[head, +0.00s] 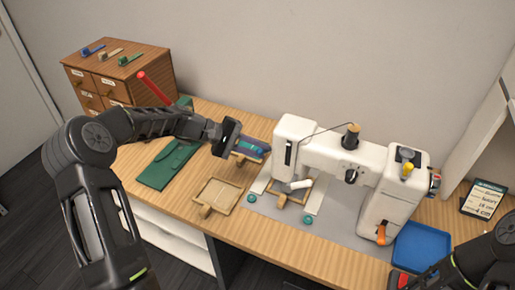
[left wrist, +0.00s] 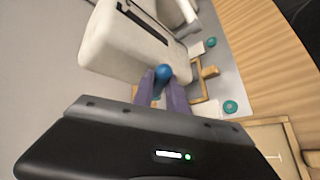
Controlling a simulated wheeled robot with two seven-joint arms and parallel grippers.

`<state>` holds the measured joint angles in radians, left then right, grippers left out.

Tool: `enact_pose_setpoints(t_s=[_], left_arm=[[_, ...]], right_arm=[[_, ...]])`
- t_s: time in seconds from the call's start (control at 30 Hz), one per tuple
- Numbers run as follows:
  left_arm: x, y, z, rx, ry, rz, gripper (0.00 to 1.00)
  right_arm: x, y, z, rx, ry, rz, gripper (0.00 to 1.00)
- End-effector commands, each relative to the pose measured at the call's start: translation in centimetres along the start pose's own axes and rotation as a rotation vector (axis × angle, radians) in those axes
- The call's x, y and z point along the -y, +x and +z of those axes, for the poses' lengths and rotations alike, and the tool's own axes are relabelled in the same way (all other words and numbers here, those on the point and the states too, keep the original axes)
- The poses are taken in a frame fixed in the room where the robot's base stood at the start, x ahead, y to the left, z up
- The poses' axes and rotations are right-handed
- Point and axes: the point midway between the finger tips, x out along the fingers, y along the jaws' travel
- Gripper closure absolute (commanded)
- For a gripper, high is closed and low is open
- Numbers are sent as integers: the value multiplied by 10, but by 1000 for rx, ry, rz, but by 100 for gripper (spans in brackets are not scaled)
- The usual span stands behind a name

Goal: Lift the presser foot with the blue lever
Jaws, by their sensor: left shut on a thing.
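The white sewing machine (head: 335,155) stands on a grey mat on the table, its head end on the left. My left gripper (head: 262,150) is beside that head end. In the left wrist view its purple fingers (left wrist: 163,88) are shut on the round blue knob of the lever (left wrist: 163,72), close against the white machine head (left wrist: 130,45). The rest of the lever is hidden behind the fingers. A wooden hoop or frame (left wrist: 205,82) lies under the head, with white fabric near it. The presser foot cannot be made out.
An empty wooden tray (head: 217,194) and a green cloth or case (head: 167,163) lie left of the machine. A blue tray (head: 422,246) is at right. Teal discs (head: 308,220) lie on the mat. A drawer cabinet (head: 115,75) stands at back left.

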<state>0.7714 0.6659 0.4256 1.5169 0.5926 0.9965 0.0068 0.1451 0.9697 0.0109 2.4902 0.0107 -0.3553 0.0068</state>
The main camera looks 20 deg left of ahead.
Motion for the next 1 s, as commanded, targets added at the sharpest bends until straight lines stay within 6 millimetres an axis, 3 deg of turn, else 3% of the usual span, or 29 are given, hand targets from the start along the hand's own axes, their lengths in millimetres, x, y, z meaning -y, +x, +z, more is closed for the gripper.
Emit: enact_pose_setpoints(t_s=[0.2,0.23,0.47,0.77,1.0], left_arm=[[0,0,1,2,-3,2,100],[0,0,1,2,-3,2,80],[0,0,0,1,-1,2,61],[0,-1,0,-1,0,2,60],[2,-26,-2,-4,1,2,60]], right_arm=[[0,0,0,0,0,0,100],[0,0,0,0,0,0,100],[0,0,0,0,0,0,100],[0,1,0,0,0,-1,100],[-2,9,-1,-2,-2,-3,100]])
